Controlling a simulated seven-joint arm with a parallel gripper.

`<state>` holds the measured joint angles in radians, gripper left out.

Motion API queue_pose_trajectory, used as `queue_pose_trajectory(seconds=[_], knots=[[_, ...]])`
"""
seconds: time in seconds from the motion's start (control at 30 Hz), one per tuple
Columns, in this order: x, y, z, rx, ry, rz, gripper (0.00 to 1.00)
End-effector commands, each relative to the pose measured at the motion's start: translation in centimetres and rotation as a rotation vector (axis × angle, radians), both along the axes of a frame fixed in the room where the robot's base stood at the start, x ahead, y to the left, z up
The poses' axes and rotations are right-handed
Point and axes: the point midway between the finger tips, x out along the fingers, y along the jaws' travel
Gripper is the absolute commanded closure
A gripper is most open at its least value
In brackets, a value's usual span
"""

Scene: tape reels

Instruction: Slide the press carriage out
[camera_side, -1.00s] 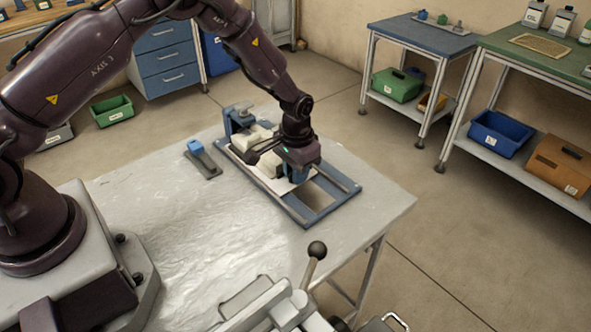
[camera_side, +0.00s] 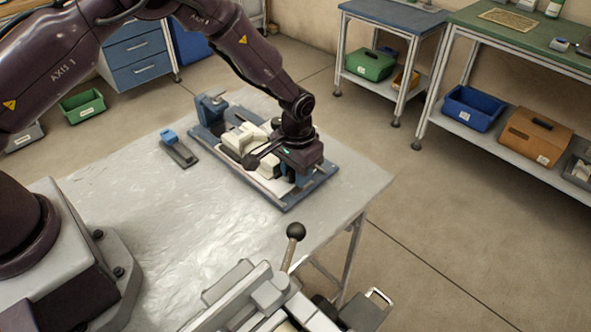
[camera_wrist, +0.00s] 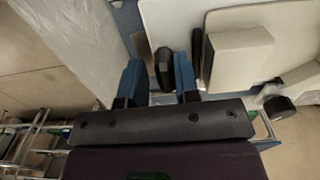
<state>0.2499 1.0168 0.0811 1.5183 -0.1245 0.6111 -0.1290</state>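The press carriage (camera_wrist: 175,25) is a pale plate with white blocks (camera_side: 236,140) on it. It sits on a blue rail frame (camera_side: 284,206) on the grey table. My gripper (camera_wrist: 160,72) is at the near-right part of the frame, pointing down. In the wrist view its two blue fingers stand either side of a dark upright handle (camera_wrist: 164,68) at the plate's edge. In the side view my wrist hides the handle and fingertips.
A dark piece with a blue block (camera_side: 170,136) lies on the table (camera_side: 130,200) left of the frame. A lever with a black knob (camera_side: 295,231) rises from a machine in the foreground. The table ends just right of the frame.

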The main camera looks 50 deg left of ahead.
Motion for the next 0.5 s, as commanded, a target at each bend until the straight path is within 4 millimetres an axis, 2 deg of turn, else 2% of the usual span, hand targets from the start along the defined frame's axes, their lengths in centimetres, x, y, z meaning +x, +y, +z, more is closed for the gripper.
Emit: queue_pose_trajectory(seconds=[0.13,0.23,0.5], knots=[[0.1,-0.1,0.5,-0.001,-0.003,-0.001,0.72],[0.1,0.0,1.7,-0.001,-0.005,-0.001,0.72],[0.1,0.0,7.6,-0.001,-0.005,-0.001,0.72]])
